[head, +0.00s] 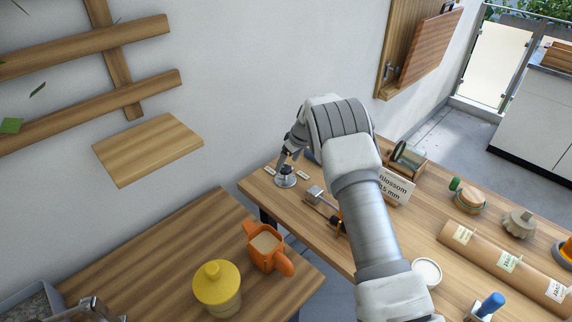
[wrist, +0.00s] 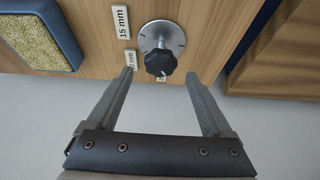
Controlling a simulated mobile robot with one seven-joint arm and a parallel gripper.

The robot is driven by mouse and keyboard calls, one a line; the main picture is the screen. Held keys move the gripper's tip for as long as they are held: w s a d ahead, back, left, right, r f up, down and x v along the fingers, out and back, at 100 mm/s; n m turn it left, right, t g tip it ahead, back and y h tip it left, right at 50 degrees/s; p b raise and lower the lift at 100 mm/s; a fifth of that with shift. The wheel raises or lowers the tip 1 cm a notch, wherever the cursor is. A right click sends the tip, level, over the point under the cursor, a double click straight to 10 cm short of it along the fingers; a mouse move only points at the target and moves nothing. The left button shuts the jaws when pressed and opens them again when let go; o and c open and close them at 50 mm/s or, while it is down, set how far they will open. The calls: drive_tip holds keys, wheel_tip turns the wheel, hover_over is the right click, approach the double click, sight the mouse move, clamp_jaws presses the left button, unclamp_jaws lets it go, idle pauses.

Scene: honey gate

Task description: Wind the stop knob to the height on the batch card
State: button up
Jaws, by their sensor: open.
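The stop knob (wrist: 160,62) is black and lobed, on a round silver dial plate (wrist: 172,36) with dark marks. In the head view the knob (head: 285,171) is near the bench's left end. A "15 mm" label (wrist: 121,22) lies beside the plate; a second label (wrist: 130,59) is partly covered by a finger, its first digit unclear. A third is mostly hidden. The white batch card (head: 395,187) reads "Blossom" and apparently "15 mm", its left edge behind my arm. My gripper (wrist: 161,75) is open, its fingertips on either side of the knob, not visibly touching it.
A blue-framed block (wrist: 40,35) with a grainy yellow face is left of the knob. A metal-ended tool (head: 316,194) lies right of it. A wall shelf (head: 148,150) hangs left.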

drive_tip(key=shift+x, duration=1.25)
clamp_jaws()
